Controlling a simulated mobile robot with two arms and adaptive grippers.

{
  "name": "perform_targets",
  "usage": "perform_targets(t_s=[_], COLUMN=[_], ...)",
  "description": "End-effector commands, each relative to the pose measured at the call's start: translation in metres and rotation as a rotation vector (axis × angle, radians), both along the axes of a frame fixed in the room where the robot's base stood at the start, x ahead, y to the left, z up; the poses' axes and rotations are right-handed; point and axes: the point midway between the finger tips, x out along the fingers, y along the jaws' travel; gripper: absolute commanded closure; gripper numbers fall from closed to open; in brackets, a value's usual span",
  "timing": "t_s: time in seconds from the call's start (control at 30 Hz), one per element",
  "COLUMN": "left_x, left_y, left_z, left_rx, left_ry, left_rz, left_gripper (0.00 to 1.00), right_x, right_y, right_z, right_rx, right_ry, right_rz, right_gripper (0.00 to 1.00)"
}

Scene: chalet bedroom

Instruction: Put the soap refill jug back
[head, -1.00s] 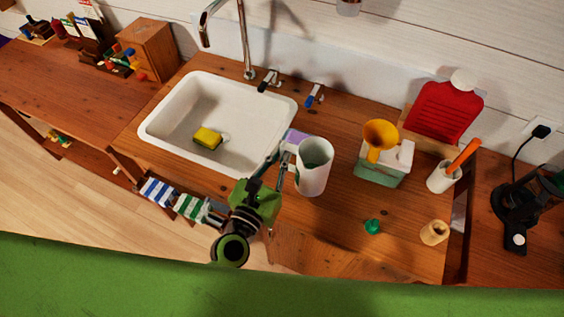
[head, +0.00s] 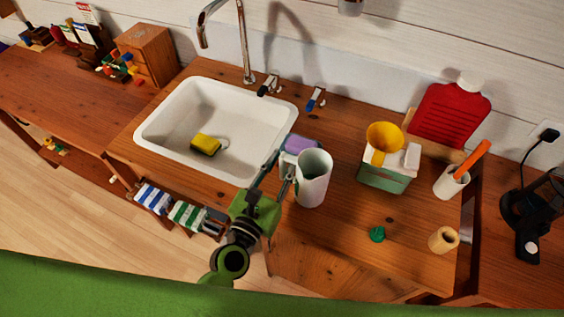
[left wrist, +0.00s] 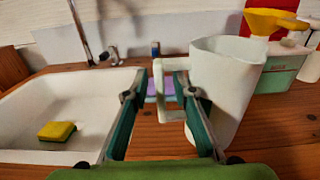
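A white jug (head: 314,180) with a side handle (head: 289,164) stands upright on the wooden counter, right of the sink. I take it for the soap refill jug. My left gripper (head: 275,172) is at its handle side. In the left wrist view the two fingers (left wrist: 155,92) are apart, with the jug's handle (left wrist: 160,100) between them and the jug body (left wrist: 228,85) right of the right finger. I see a gap between the left finger and the handle; contact at the right finger is unclear. A yellow funnel (head: 384,138) sits on a green and white container (head: 382,178). My right gripper is not in view.
The white sink (head: 180,100) holds a yellow sponge (head: 206,144). A purple item (head: 298,142) lies behind the jug. A green cap (head: 377,234), a beige cup (head: 443,239), a white holder (head: 449,183) and a red bottle (head: 448,115) stand to the right. Bare counter lies in front of the jug.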

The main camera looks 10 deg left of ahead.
Motion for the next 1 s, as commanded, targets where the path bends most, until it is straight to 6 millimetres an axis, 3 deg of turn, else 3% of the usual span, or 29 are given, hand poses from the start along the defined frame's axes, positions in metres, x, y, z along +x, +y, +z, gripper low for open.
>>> perform_targets(t_s=[0.37,0.8,1.0], left_x=[0.0,-0.079,-0.105], left_y=[0.0,0.025,0.034], left_z=[0.006,-0.002,0.001], left_rx=[0.0,0.003,0.001], left_ry=[0.0,0.002,0.001], left_rz=[0.0,-0.003,-0.002], left_gripper=[0.76,0.76,0.76], right_x=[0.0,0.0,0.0], right_y=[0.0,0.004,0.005], right_z=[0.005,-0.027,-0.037], right_rx=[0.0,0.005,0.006], right_ry=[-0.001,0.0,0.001], right_rz=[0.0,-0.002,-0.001], right_gripper=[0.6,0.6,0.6])
